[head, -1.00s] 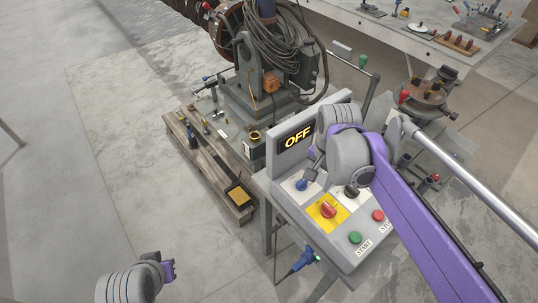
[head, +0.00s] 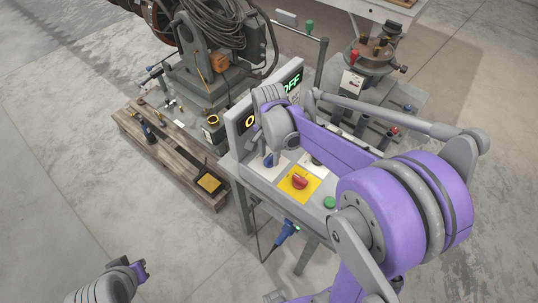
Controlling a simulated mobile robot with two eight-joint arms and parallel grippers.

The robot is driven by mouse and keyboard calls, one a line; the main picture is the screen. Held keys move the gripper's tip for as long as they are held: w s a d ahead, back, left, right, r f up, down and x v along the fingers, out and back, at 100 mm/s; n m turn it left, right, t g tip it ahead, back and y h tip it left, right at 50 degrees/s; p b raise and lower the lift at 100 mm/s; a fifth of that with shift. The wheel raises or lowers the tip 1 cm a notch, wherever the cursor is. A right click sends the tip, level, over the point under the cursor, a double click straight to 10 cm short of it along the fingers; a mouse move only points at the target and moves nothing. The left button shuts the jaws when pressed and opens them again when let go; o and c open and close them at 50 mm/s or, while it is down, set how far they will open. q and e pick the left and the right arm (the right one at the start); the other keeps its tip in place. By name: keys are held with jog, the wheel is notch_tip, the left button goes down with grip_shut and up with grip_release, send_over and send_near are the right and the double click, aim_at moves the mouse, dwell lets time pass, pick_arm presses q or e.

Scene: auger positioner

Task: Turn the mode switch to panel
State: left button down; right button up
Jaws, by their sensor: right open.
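The control panel (head: 325,190) stands right of the middle. A blue-handled switch (head: 268,161) sits on a white plate at its left. A red knob (head: 300,182) sits on a yellow plate to its right. I cannot read which switch is the mode switch. My right gripper (head: 269,151) is open, close above the blue switch; I cannot tell if it touches.
An upright display (head: 241,128) behind the panel shows a yellow letter and green "OFF", partly hidden. A green button (head: 330,203) is on the panel. A blue-handled tool (head: 286,232) hangs at its front. A pallet (head: 170,155) lies left. The floor at left is clear.

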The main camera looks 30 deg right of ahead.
jog(key=shift+f, duration=0.25)
grip_shut()
pick_arm(q)
jog(key=shift+f, duration=0.15)
pick_arm(e)
jog(key=shift+n, duration=0.4)
jog(key=n+b, duration=0.1)
jog(key=n, duration=0.2)
jog(key=shift+n, duration=0.3)
jog(key=n+b, duration=0.1)
jog(key=n, duration=0.3)
jog(key=shift+n, duration=0.3)
jog(key=n, duration=0.4)
jog(key=shift+b, duration=0.4)
pick_arm(q)
jog(key=shift+s+f, duration=0.25)
jog(key=shift+f, duration=0.45)
jog(key=shift+s+f, duration=0.3)
jog(key=shift+f, duration=0.35)
jog(key=shift+s+f, duration=0.25)
jog(key=shift+f, duration=0.45)
pick_arm(e)
jog(key=shift+n, duration=2.5)
